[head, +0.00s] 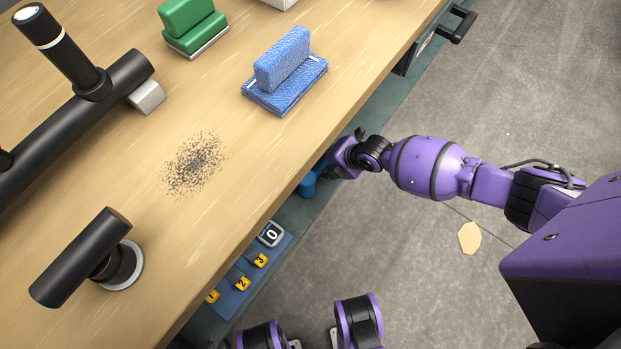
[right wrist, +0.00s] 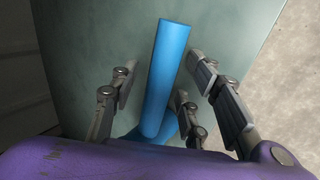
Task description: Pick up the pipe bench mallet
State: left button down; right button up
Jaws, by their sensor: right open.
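A blue object with a long cylindrical bar, which looks like the mallet (right wrist: 168,75), is in the middle of the right wrist view. A second blue part crosses its lower end, partly hidden by my wrist. In the head view, a bit of the blue object (head: 308,186) shows at the bench's side, below the top. My right gripper (right wrist: 160,82) is open, its fingers on both sides of the blue bar, with gaps visible. In the head view, the right gripper (head: 338,160) is beside the bench edge, its fingers mostly hidden. My left gripper is not in view.
The wooden bench top (head: 215,235) holds a blue block on a pad (head: 285,75), a green block (head: 190,25), black pipework (head: 75,125) and a black T-shaped fitting (head: 85,255). Yellow numbered tags (head: 243,283) sit along the bench side. The grey floor is open at right.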

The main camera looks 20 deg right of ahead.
grip_shut()
jog(key=shift+w+r, duration=0.1)
jog(key=shift+r, duration=0.05)
